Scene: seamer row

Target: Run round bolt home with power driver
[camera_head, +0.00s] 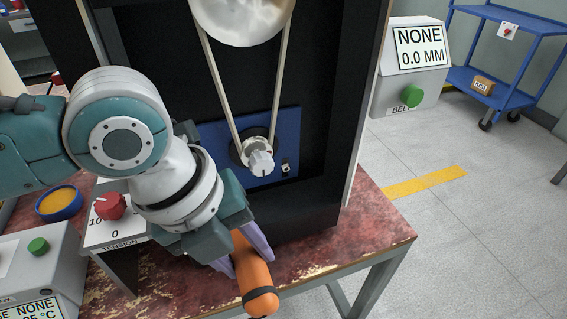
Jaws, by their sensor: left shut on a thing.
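My left gripper (243,254) comes in from the left, its purple fingers shut on the orange power driver (257,284). The driver is tilted, with a dark band near its lower end, and it shows over the table's front part. Its upper part is hidden by the gripper. On a blue plate (216,135) in the black machine frame sits a small white pulley (261,163) with a belt around it. A small dark fitting with a light spot (286,168) is right of the pulley; I cannot tell whether it is the round bolt. My right gripper is not in view.
A tension box with a red knob (110,206), an orange-filled blue bowl (59,203) and a grey box with a green button (38,246) stand at left. The worn red table (375,229) is clear at right. A belt gauge (419,52) and blue cart (519,80) are behind.

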